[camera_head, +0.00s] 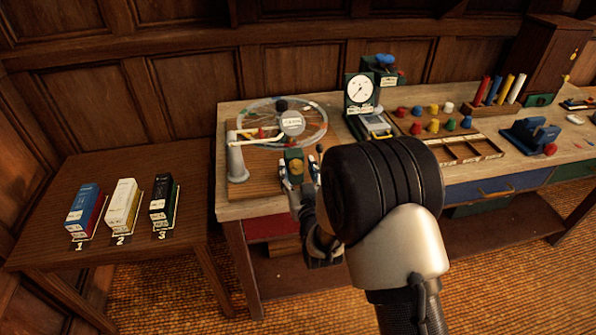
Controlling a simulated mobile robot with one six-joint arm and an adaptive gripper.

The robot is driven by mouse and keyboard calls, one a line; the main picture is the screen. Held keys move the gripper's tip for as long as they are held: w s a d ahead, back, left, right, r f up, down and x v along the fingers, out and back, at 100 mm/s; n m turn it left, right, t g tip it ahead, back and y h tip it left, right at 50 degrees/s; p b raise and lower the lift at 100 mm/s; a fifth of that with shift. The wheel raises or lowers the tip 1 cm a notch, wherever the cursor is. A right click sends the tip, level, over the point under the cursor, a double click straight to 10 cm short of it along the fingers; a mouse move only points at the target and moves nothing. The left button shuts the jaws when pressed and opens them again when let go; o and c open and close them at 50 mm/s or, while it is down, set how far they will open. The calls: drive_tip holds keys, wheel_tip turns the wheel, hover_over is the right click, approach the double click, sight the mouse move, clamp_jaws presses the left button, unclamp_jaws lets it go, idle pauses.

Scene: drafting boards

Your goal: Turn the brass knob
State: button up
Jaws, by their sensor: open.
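The brass knob (296,166) shows as a small yellow-brown piece on the wooden board at the left end of the workbench. My gripper (298,174) is open at the board's front edge, with one finger to the left of the knob and one to the right. I cannot tell whether the fingers touch it. The lower part of the knob and its mount are hidden by my gripper. My arm covers the bench front to the right of it.
A clear round dial (292,122) and a grey post (236,160) stand just behind and left of the knob. A white-faced gauge (361,89) stands behind right. A side table (135,165) at left holds three boxes. Coloured pegs (433,125) lie farther right.

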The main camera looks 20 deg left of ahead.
drive_tip(key=c, duration=1.1)
drive_tip(key=shift+o, duration=0.2)
drive_tip(key=shift+m, duration=0.4)
drive_tip(key=m, duration=0.5)
drive_tip(key=shift+d, duration=0.1)
drive_tip(key=m, duration=0.6)
drive_tip(key=shift+w+f+m, duration=0.1)
drive_tip(key=shift+m, duration=0.3)
drive_tip(key=m, duration=0.7)
drive_tip(key=shift+f, duration=0.15)
drive_tip(key=m, duration=0.3)
drive_tip(key=shift+m, duration=0.3)
drive_tip(key=shift+f+m, duration=0.1)
drive_tip(key=shift+m, duration=1.6)
